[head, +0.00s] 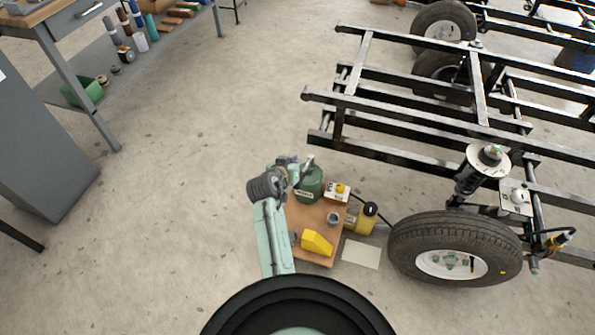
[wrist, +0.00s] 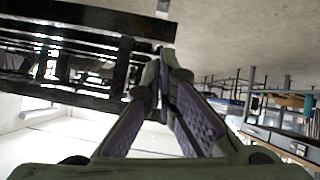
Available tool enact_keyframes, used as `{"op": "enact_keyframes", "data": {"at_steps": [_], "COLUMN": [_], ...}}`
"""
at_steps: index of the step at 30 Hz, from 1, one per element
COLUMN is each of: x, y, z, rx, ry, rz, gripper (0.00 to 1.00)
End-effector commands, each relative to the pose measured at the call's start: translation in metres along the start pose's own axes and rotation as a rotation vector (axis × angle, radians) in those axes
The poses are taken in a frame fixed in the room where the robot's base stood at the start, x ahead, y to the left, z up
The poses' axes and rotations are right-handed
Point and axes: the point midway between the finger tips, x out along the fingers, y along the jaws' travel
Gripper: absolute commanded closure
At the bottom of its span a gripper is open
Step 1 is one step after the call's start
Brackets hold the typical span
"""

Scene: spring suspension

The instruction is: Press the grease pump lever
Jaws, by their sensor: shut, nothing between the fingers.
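The grease pump (head: 309,185) looks like a small green canister with a grey top part, standing on a brown board (head: 310,222) on the floor. Its lever (head: 308,163) seems to be the short grey piece rising at the top; it is small, so I cannot be certain. My gripper (head: 293,167) is beside the pump's top, just left of it, at the end of my pale green arm. Contact with the lever cannot be told. In the wrist view the two fingers (wrist: 164,80) come together at the tips with nothing between them, and no pump shows there.
On the board are a yellow block (head: 317,242), a grey cup (head: 333,218) and a white box with a yellow button (head: 338,191). A yellow canister (head: 366,218) stands beside it. A wheel (head: 455,247) and black chassis (head: 400,110) lie right. Open floor is left.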

Motion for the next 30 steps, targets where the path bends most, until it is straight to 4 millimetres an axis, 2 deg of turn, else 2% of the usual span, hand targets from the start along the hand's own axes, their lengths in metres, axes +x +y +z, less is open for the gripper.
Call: {"op": "enact_keyframes", "data": {"at_steps": [3,6,12,30], "x": [0.022,0.024,0.028,0.031], "y": [0.0,0.0,0.0,0.004], "z": [0.002,0.021,0.037,0.042], "rx": [-0.001,-0.003,-0.001,0.0], "ry": [-0.003,-0.004,-0.001,0.0], "rz": [0.0,-0.001,0.0,0.0], "gripper": [1.0,1.0,1.0,1.0]}}
